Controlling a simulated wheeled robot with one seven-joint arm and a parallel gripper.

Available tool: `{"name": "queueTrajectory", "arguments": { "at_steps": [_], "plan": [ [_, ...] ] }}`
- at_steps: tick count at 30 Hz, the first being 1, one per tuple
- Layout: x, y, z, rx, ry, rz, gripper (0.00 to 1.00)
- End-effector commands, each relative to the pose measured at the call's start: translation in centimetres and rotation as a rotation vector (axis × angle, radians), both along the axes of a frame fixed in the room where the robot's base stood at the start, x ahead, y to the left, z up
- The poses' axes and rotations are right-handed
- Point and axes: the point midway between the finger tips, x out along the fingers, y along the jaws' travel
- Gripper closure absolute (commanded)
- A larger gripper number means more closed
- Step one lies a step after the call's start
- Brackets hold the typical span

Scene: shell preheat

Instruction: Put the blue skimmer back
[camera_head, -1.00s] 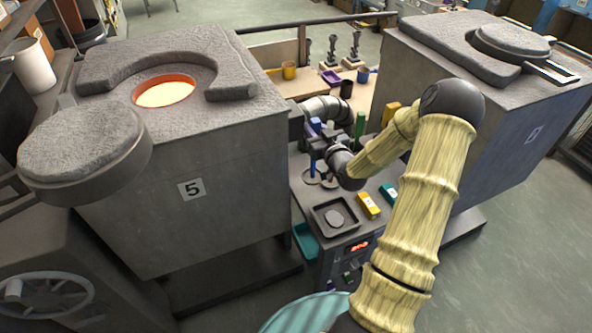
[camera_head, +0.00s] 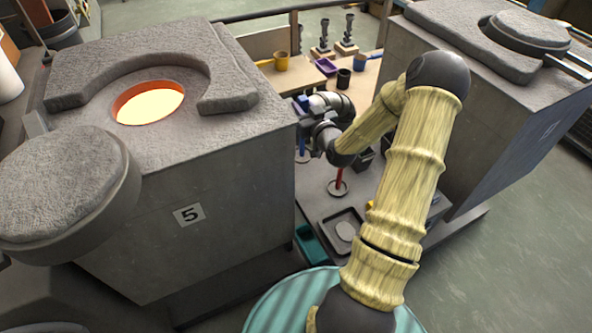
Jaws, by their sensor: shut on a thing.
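The blue skimmer (camera_head: 302,144) shows as a thin blue upright handle with a small grey disc at its lower end. It is at the left side of the dark bench, close to the furnace marked 5. My gripper (camera_head: 304,119) is shut around its handle from above. The jaws and wrist hide much of the handle, and I cannot tell whether the disc touches anything. A red skimmer (camera_head: 340,178) stands upright to the right and nearer, with its disc on the bench top.
The furnace marked 5 (camera_head: 230,185) has a glowing opening (camera_head: 150,105) and a swung-aside lid (camera_head: 60,195). A second furnace (camera_head: 500,110) stands right. A square tray (camera_head: 325,226) is on the bench front. Cups, a purple tray (camera_head: 326,67) and stands occupy the wooden table behind.

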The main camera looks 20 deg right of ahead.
Motion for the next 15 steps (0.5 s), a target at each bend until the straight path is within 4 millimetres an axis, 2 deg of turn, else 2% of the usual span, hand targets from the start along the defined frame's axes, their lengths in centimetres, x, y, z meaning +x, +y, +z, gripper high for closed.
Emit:
{"name": "queueTrajectory", "arguments": {
  "at_steps": [9, 15],
  "plan": [
    [0.31, 1.02, 0.07, 0.0, -0.002, 0.017, 0.97],
    [0.28, 0.89, -0.16, 0.001, -0.001, 0.015, 0.97]
  ]
}}
